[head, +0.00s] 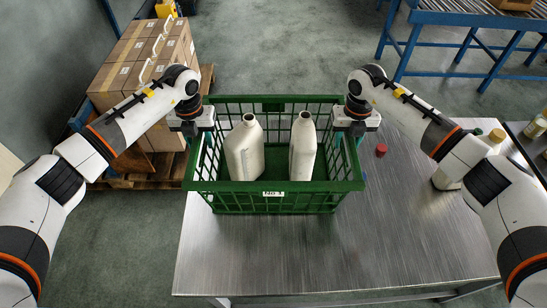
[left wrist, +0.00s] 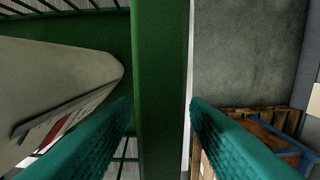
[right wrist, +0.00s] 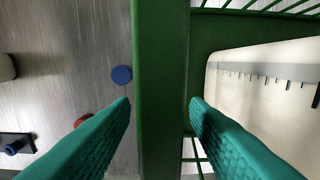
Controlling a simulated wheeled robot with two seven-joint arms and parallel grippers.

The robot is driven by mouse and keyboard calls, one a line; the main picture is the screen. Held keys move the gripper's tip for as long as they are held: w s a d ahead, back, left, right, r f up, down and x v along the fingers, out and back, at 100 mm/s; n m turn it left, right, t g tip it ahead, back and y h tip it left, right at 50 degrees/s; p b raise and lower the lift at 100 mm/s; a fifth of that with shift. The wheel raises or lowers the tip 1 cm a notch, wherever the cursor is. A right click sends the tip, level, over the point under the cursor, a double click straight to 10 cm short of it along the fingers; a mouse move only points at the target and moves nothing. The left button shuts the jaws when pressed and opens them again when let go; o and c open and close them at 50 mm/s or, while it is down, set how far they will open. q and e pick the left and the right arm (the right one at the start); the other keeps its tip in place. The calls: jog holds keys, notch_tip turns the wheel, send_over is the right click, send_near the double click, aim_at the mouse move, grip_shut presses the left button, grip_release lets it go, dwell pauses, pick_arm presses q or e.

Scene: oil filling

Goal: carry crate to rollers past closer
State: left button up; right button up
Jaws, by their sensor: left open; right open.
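A green slatted crate (head: 274,201) stands on the left part of the metal table and holds two white uncapped bottles, a left one (head: 244,150) and a right one (head: 302,150). My left gripper (head: 197,135) is at the crate's left side; in the left wrist view its open teal fingers (left wrist: 160,105) straddle the green side rim (left wrist: 160,60). My right gripper (head: 347,135) is at the right side; in the right wrist view its open fingers (right wrist: 160,105) straddle that rim (right wrist: 160,60). The rollers (head: 470,8) are on a blue-framed conveyor at the back right. I cannot pick out the closer.
The metal table (head: 300,260) is bare in front of the crate. A red cap (head: 381,149) lies right of it, and a blue cap (right wrist: 121,75) shows in the right wrist view. Stacked cartons (head: 140,65) sit on a pallet at the left. Grey floor (head: 285,50) is open behind.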

pick_arm(q)
jog(key=shift+f, duration=0.1)
pick_arm(e)
jog(key=shift+f, duration=0.1)
pick_arm(q)
grip_shut()
pick_arm(e)
grip_shut()
pick_arm(q)
jog(key=shift+a, duration=0.15)
pick_arm(e)
jog(key=shift+d, duration=0.15)
dwell(0.7)
